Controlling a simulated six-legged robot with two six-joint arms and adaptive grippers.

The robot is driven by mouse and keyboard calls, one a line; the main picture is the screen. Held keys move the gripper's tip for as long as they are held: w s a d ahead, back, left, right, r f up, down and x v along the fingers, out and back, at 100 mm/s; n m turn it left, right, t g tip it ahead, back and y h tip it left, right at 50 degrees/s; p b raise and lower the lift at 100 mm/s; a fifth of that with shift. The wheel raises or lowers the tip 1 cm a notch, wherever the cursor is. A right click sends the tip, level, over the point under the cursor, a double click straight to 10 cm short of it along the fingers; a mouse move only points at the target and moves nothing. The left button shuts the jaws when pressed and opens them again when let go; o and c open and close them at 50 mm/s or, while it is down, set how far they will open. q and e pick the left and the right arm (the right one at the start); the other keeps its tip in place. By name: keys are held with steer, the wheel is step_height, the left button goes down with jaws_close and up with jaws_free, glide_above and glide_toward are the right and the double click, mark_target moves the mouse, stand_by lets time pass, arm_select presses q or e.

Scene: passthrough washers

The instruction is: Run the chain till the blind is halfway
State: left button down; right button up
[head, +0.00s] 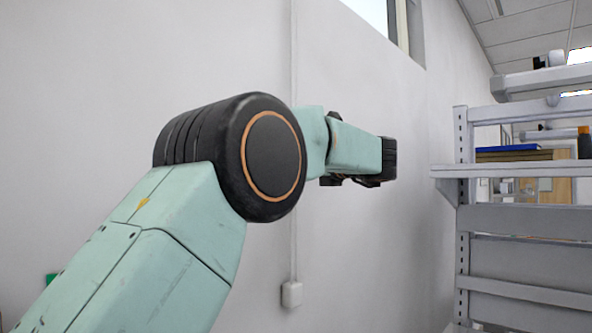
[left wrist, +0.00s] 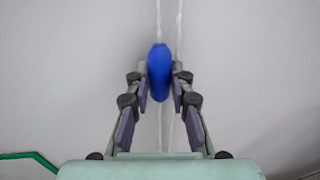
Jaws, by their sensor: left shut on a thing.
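In the left wrist view, my left gripper (left wrist: 160,72) is shut on a blue oval piece (left wrist: 159,71). Two thin pale vertical strands (left wrist: 179,20), which look like the chain, run in front of the grey wall. One strand lines up with the blue piece and the other is just to its right. I cannot tell whether the piece is fixed to a strand. In the head view, my left arm reaches toward the wall and its gripper fingers are hidden. The blind cannot be made out in either view. My right gripper is not in view.
A white wall (head: 90,80) fills the left and middle. A thin vertical conduit (head: 293,245) runs down to a small box (head: 291,294). A window (head: 386,14) is high up. A grey metal shelf rack (head: 462,200) stands right of my arm. A green strip (left wrist: 28,157) is at lower left.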

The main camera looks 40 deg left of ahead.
arm_select(q)
steer(key=c, duration=1.6)
jaws_free()
steer(key=o, duration=0.5)
steer(key=shift+d, duration=0.15)
steer(key=shift+c, duration=0.2)
steer(key=v, duration=1.1)
steer(key=shift+s+d, duration=0.2)
steer(key=shift+d, duration=0.2)
steer(key=shift+d, duration=0.1)
